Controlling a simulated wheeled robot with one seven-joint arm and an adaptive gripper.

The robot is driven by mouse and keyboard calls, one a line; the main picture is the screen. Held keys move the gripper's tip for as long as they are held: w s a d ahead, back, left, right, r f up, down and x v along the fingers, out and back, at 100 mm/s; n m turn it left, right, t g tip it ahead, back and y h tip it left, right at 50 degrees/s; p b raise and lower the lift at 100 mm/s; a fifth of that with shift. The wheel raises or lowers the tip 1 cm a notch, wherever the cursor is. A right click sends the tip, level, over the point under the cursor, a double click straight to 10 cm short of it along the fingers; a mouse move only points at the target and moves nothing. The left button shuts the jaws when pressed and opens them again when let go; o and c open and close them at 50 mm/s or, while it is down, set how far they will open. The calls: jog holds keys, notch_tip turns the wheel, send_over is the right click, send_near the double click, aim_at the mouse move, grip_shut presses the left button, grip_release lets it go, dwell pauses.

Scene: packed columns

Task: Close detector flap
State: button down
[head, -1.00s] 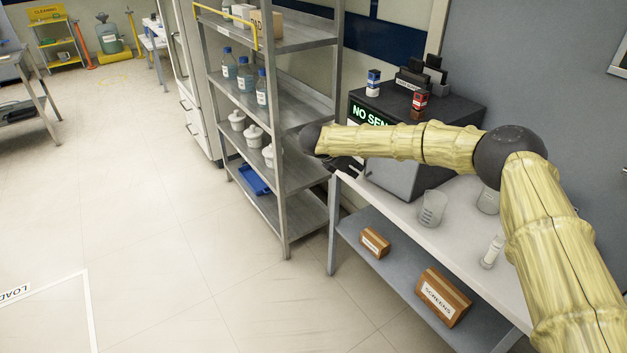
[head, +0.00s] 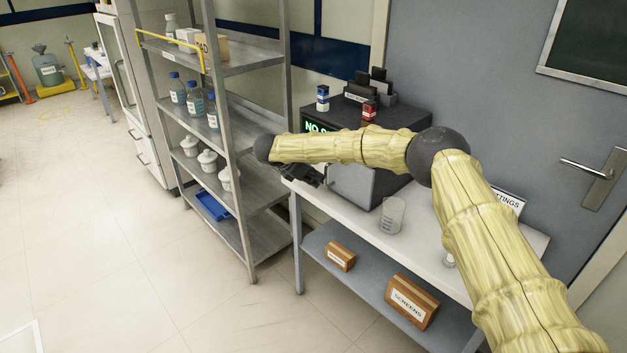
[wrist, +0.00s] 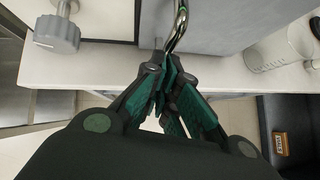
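The detector (head: 400,122) is a dark box with a green-lit display at the back of the white bench. A lighter grey panel (head: 352,186), which looks like its flap, shows at the front, partly behind my arm. In the wrist view a grey panel (wrist: 225,25) carries a curved metal handle (wrist: 181,20). My gripper (wrist: 167,68) has its green-padded fingers drawn together at the lower end of this handle and appears shut on it. In the head view my gripper (head: 302,176) is small and dark at the bench's left end. How far open the flap stands is hard to tell.
A metal shelf rack (head: 250,190) with bottles and white jars stands close left of my gripper. A beaker (head: 392,213) stands on the bench (head: 420,245). Boxes lie on its lower shelf. Blue and red small boxes sit on the detector.

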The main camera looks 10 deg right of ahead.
jog(key=s+a+f+b+v, duration=0.1)
jog(key=a+f+b+v, duration=0.15)
jog(key=v, duration=0.95)
jog(key=s+a+f+n+t+y, duration=0.1)
jog(key=s+f+n+t, duration=0.25)
jog(key=f+n, duration=0.55)
jog(key=s+f+n+t+y, duration=0.1)
jog(key=s+f+n+t, duration=0.25)
jog(key=f+n, duration=0.45)
jog(key=s+d+f+n+y, duration=0.3)
jog(key=s+f+n+y, duration=0.1)
jog(key=s+f+n, duration=0.95)
jog(key=s+d+f+n+g+y, duration=0.1)
jog(key=s+d+f+n+g, duration=0.3)
jog(key=s, duration=0.6)
jog(key=s+d+f+n+g+y, duration=0.1)
jog(key=s+d+f+n, duration=0.4)
jog(key=s, duration=0.5)
jog(key=s+d+r+n+g, duration=0.1)
jog(key=s+d+n, duration=0.3)
jog(key=s, duration=0.7)
jog(key=s+d+r+n+g, duration=0.1)
jog(key=s+d+n+g, duration=0.3)
jog(key=s, duration=0.7)
jog(key=shift+s+d+r+n, duration=0.25)
jog(key=shift+d+n, duration=0.4)
jog(key=shift+d, duration=0.45)
